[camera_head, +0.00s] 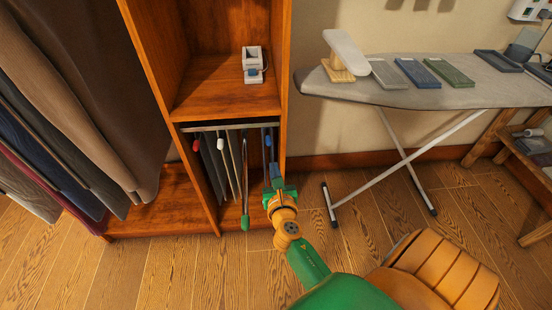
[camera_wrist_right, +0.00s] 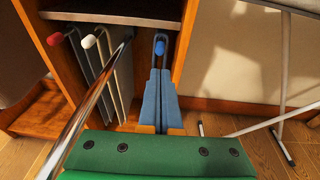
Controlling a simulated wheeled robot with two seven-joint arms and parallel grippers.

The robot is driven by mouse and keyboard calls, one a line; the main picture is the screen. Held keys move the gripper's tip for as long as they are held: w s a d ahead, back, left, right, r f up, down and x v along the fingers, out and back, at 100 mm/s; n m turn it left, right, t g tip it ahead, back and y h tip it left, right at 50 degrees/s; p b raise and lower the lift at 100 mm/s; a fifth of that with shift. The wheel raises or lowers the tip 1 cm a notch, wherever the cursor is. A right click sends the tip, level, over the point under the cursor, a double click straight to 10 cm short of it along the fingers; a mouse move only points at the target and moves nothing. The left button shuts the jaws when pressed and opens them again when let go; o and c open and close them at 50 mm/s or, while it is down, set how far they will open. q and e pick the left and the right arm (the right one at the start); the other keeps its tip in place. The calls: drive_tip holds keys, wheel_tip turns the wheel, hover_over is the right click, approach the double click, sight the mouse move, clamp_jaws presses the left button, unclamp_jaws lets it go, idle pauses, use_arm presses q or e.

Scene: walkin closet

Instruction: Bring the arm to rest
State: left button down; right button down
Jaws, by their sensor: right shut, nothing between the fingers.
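My right arm (camera_head: 305,257), green and orange, reaches from the bottom of the head view to the lower bay of the wooden closet. Its gripper (camera_head: 276,187) is shut and empty, just in front of the blue trousers (camera_head: 270,150) hanging at the bay's right side. My left gripper is not in view.
A metal rod with a green tip (camera_head: 245,222) sticks out left of my gripper. Red- and white-tipped rods hold grey trousers beside it. An ironing board (camera_head: 430,95) stands right, and clothes (camera_head: 70,90) hang left. Wooden floor (camera_head: 180,275) is clear in front.

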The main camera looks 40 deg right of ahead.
drive_tip(key=s+a+f+m+g+y+p, duration=0.2)
drive_tip(key=s+a+f+m+g+y, duration=0.1)
drive_tip(key=s+a+f+m, duration=0.4)
drive_tip(key=s+a+f+m+g+y+p, duration=0.25)
drive_tip(key=s+f, duration=0.25)
drive_tip(key=f, duration=0.3)
drive_tip(key=s+f+m+g+y+p, duration=0.1)
drive_tip(key=s+f+m+g, duration=0.2)
drive_tip(key=s+m, duration=0.6)
drive_tip(key=s+f+m+g+y+p, duration=0.1)
drive_tip(key=s+f+m+g, duration=0.3)
drive_tip(key=s, duration=1)
wheel_tip(320, 180, down, 3)
drive_tip(key=m+p, duration=0.1)
drive_tip(key=m, duration=0.4)
drive_tip(key=shift+s+a, duration=0.25)
drive_tip(key=shift+s, duration=0.1)
